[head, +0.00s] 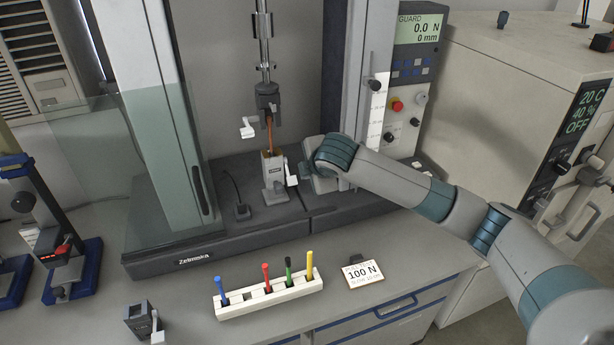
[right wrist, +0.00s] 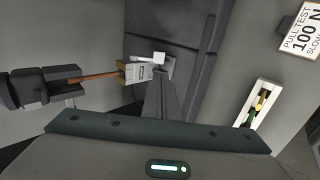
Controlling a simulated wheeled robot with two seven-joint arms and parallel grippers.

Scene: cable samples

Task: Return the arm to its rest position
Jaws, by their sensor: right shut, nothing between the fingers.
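My right arm reaches in from the right in the head view, its gripper (head: 312,172) just right of the tester's lower clamp. In the right wrist view the right gripper (right wrist: 162,78) is shut and empty, its tips close to the lower clamp's white lever (right wrist: 147,57). An orange-brown cable sample (head: 269,135) runs upright from the upper clamp (head: 267,100) to the lower clamp (head: 275,183). The cable (right wrist: 100,77) also shows in the right wrist view. I cannot tell whether the gripper touches the lever. My left gripper is not in view.
A white rack (head: 268,300) with blue, red, green and yellow samples stands in front of the tester. A "100 N" card (head: 364,273) lies to its right. The glass guard (head: 155,150) stands left, the control panel (head: 412,75) right. The front counter has bare room.

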